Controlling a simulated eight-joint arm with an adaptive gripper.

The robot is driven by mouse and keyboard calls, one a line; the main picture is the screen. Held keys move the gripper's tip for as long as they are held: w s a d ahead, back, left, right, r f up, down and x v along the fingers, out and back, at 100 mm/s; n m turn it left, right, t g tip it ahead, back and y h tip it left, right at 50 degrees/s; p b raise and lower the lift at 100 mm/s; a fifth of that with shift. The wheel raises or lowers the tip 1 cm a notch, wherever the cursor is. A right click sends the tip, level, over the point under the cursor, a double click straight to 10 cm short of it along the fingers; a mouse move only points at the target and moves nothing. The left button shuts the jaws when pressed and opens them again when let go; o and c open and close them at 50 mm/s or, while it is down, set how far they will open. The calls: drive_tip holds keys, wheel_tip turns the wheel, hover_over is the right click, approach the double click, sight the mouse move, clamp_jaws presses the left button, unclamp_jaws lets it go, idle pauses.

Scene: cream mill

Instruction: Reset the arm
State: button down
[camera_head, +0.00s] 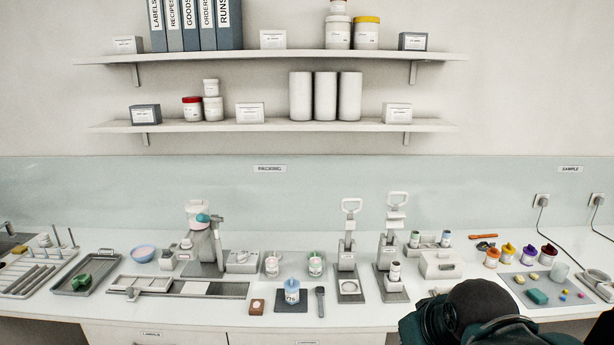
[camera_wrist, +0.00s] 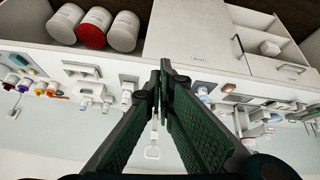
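My gripper (camera_wrist: 161,72) shows in the wrist view as two dark green, ribbed fingers that lean together toward their tips. The tips meet or nearly meet, and I see nothing held between them. It is clear of the counter items in that view. In the head view my dark green and black arm (camera_head: 430,318) fills the lower right, in front of the counter's front edge; the fingertips cannot be made out there.
The white counter (camera_head: 405,318) carries a mill (camera_head: 203,235), two presses with loop handles (camera_head: 350,250), a blue-lidded jar (camera_head: 291,290) and a grey tray (camera_head: 515,280) with coloured pieces. Shelves hang behind.

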drive_tip(key=shift+m+t, duration=0.4)
drive_tip(key=shift+m, duration=0.4)
drive_tip(key=shift+s+d+f, duration=0.25)
drive_tip(key=shift+s+f, duration=0.5)
drive_tip(key=shift+s, duration=0.2)
drive_tip(key=shift+s+d+f, duration=0.25)
drive_tip(key=shift+s+f, duration=0.45)
drive_tip(key=shift+s, duration=0.2)
